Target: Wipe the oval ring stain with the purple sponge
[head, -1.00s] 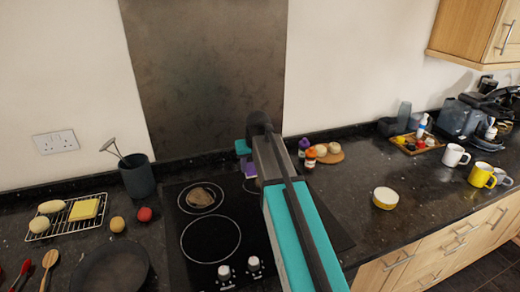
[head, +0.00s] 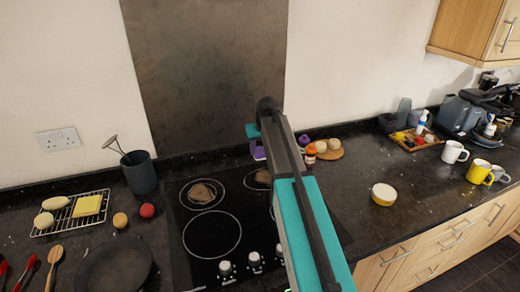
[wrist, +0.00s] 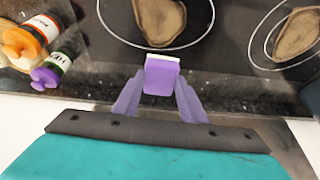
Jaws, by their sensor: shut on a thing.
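My gripper (wrist: 159,92) is shut on the purple sponge (wrist: 162,76), which has a pale lower edge layer. In the head view the sponge (head: 258,153) shows partly behind my arm, near the back of the hob. A brown stain (head: 202,193) lies on the back-left ring of the hob. A second brown stain (head: 262,176) lies on the back-right ring, partly hidden by my arm. In the wrist view, one stain (wrist: 160,20) is just beyond the sponge and the other (wrist: 298,33) is at right. I cannot tell which is the oval ring stain. The sponge appears apart from both.
Small bottles (head: 311,149) stand right of the hob beside a round board (head: 331,153). A dark utensil pot (head: 139,174) and a cooling rack (head: 70,214) are at left. A pan (head: 113,266) sits front left. The hob's front-left ring (head: 212,236) is clear.

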